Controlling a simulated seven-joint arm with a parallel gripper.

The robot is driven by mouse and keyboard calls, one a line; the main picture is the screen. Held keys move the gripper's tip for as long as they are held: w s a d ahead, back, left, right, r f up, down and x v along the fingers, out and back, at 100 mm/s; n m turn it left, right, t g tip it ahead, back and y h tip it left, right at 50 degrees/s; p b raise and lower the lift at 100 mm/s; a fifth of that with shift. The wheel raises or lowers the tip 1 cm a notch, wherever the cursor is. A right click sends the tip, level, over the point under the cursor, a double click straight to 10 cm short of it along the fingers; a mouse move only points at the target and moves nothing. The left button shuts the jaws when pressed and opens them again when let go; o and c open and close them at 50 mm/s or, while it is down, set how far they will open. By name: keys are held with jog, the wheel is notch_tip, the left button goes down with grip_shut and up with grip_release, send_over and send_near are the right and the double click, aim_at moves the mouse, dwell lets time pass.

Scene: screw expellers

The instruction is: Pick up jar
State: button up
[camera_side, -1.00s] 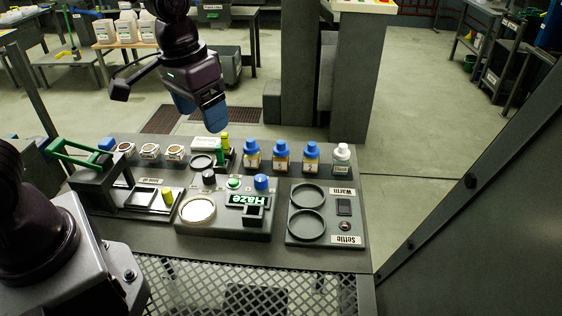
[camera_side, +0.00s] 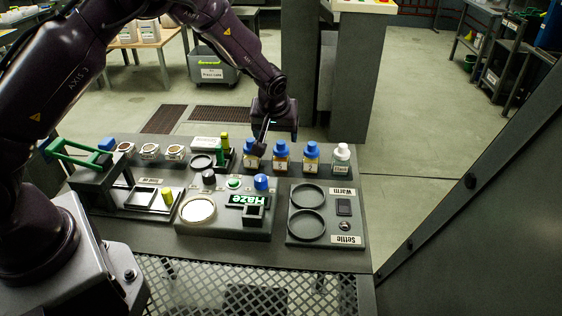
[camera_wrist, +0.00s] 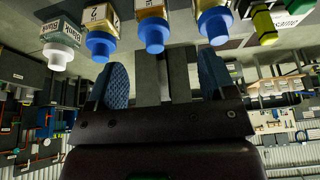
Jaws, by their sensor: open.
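Several small jars stand in a row along the back of the bench. Three have blue caps: a left one (camera_side: 252,160), a middle one (camera_side: 281,161) and a right one (camera_side: 311,161). A white-capped jar (camera_side: 341,162) stands at the right end. In the wrist view the row is reversed along the top: the white-capped jar (camera_wrist: 58,40), then the right (camera_wrist: 100,18), middle (camera_wrist: 152,12) and left (camera_wrist: 210,8) blue-capped jars. My gripper (camera_wrist: 160,78) is open and empty, its blue pads apart. In the side view it hangs over the left part of the row, not clearly touching any jar.
A panel with two dark rings (camera_side: 289,236) is at the bench's right front. A station with a green "Haze" sign (camera_side: 248,201) is in the middle. Green and yellow pieces stand just left of the jars. A green-handled fixture (camera_side: 72,152) is at left.

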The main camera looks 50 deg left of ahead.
aim_at(281, 149)
jog(key=x, duration=0.3)
jog(key=shift+f, duration=0.35)
jog(key=shift+d+x, duration=0.15)
jog(key=shift+x, duration=0.75)
jog(key=shift+d+x, duration=0.2)
jog(key=shift+x, duration=0.75)
jog(key=shift+d+x, duration=0.15)
jog(key=shift+x, duration=0.75)
jog(key=shift+f, duration=0.15)
jog(key=c, duration=1.1)
jog(key=shift+r, duration=0.2)
